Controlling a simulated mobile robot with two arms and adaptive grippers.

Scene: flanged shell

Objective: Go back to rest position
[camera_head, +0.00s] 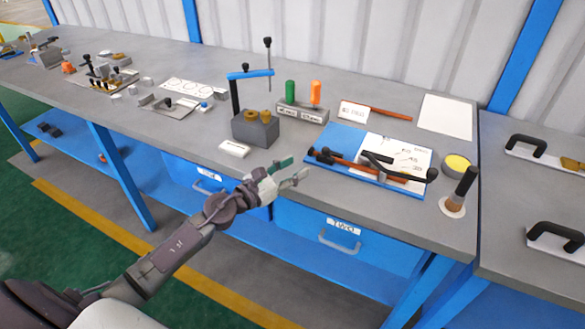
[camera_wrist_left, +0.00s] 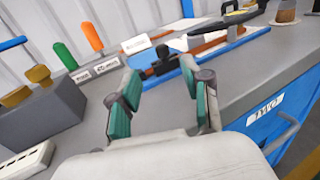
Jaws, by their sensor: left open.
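My left gripper (camera_head: 293,171) reaches in from the left, over the front edge of the grey workbench (camera_head: 392,218). In the left wrist view its two green-padded fingers (camera_wrist_left: 158,74) are spread apart, with nothing held between them. The blue tray (camera_head: 345,136) with tools lies to the right of the gripper in the head view. A grey block with brass-coloured parts (camera_head: 256,129) stands behind it, and a small white block (camera_head: 234,148) lies to its left. The gripper appears clear of these things. My right gripper is in neither view.
A holder (camera_head: 302,113) with a green and an orange handle stands farther back. A brush (camera_head: 459,190) stands upright near the right end. Blue drawers (camera_head: 338,236) sit below the bench front. Green and grey floor is open at the lower left.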

